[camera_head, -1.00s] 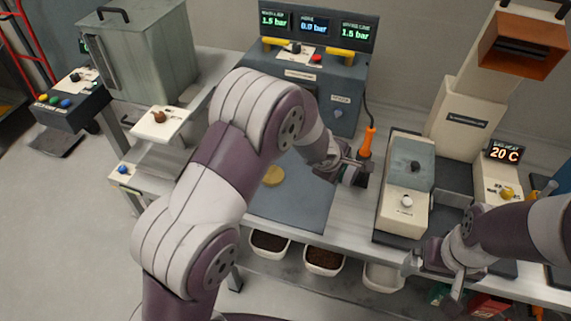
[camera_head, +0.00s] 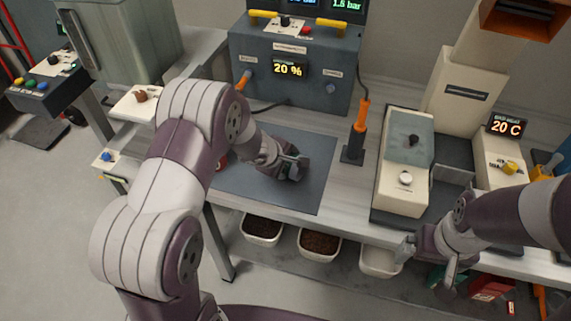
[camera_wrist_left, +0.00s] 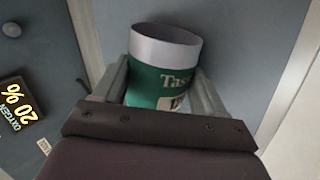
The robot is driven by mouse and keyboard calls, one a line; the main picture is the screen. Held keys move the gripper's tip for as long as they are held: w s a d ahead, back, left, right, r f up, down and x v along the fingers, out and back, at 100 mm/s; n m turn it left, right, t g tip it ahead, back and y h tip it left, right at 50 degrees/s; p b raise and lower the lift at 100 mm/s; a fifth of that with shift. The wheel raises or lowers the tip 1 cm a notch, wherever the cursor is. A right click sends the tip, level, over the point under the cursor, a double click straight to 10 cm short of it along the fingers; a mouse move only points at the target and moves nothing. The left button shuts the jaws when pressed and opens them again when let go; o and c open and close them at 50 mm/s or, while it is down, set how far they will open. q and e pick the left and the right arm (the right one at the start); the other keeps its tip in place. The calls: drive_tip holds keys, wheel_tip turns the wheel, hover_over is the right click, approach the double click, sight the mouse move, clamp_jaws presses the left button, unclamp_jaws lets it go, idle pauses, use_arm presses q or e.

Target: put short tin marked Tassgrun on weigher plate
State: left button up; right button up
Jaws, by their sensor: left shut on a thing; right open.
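My left gripper (camera_head: 295,168) is shut on a short green tin (camera_wrist_left: 160,85) with a pale rim. In the left wrist view its label begins "Tass", and the rest is cut off by the finger. The tin sits between both fingers over a grey-blue surface; the head view does not show it clearly. In the head view this gripper is above the dark grey-blue mat (camera_head: 308,192) on the bench. I cannot make out which surface is the weigher plate. My right gripper (camera_head: 428,264) is open and empty at the bench's front edge.
An orange-handled tool (camera_head: 361,120) stands upright right of the mat. Behind is a grey console (camera_head: 292,92) reading 20 %. A cream machine (camera_head: 402,185) stands right. White bins (camera_head: 322,244) sit below the front edge.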

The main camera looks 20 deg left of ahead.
use_arm(q)
drive_tip(key=shift+f, duration=0.1)
drive_tip(key=o, duration=0.9)
drive_tip(key=shift+o, duration=0.2)
drive_tip(key=shift+r, duration=0.2)
drive_tip(key=s+a+r+m+g+y+p, duration=0.1)
drive_tip(key=s+a+r+m+y+p, duration=0.2)
drive_tip(key=s+r, duration=0.4)
drive_tip(key=s+a+r+m+g+p, duration=0.1)
drive_tip(key=s+a+r+m, duration=0.1)
drive_tip(key=s+r+m, duration=0.3)
drive_tip(key=s+d+r+m+g, duration=0.2)
drive_tip(key=s+m, duration=0.4)
drive_tip(key=s, duration=0.6)
drive_tip(key=shift+d+m+g, duration=0.3)
drive_tip(key=shift+g, duration=0.3)
